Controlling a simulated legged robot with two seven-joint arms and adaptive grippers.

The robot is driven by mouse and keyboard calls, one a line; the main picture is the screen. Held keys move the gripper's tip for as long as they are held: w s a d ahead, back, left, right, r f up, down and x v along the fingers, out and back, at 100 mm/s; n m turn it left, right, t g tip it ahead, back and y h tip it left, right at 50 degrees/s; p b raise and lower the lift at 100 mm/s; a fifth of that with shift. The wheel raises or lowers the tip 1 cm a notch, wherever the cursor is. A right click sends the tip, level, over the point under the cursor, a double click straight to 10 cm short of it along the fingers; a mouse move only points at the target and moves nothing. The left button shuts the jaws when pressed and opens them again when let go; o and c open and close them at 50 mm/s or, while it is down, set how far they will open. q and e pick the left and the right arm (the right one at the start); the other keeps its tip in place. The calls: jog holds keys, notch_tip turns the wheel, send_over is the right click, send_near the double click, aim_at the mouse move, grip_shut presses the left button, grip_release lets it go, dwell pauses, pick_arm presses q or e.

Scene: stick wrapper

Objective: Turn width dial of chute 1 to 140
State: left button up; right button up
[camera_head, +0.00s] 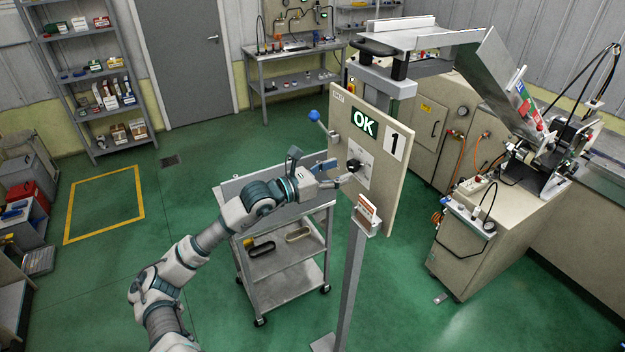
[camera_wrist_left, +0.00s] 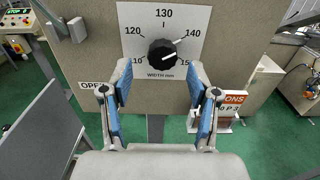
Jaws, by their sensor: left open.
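The width dial is a black round knob (camera_wrist_left: 162,53) on a white scale plate (camera_wrist_left: 185,17) lettered WIDTH mm. Its white pointer aims right and slightly up, close to the 140 mark; I cannot tell whether exactly on it. In the head view the knob (camera_head: 354,166) sits on the beige board (camera_head: 376,205) marked 1, below a lit green OK sign (camera_head: 364,123). My left gripper (camera_head: 341,181) is just in front of the board. In the left wrist view its blue-padded fingers (camera_wrist_left: 160,68) are open, apart from the knob and slightly below it. My right gripper is out of view.
A blue-ended lever (camera_head: 314,116) sticks out at the board's left edge. A grey cart (camera_head: 282,274) stands left of the post. Machinery (camera_head: 480,225) stands to the right.

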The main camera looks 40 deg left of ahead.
pick_arm(q)
jog(key=v, duration=0.8)
jog(key=shift+a, duration=0.2)
jog(key=shift+s+a+f, duration=0.1)
jog(key=shift+f, duration=0.1)
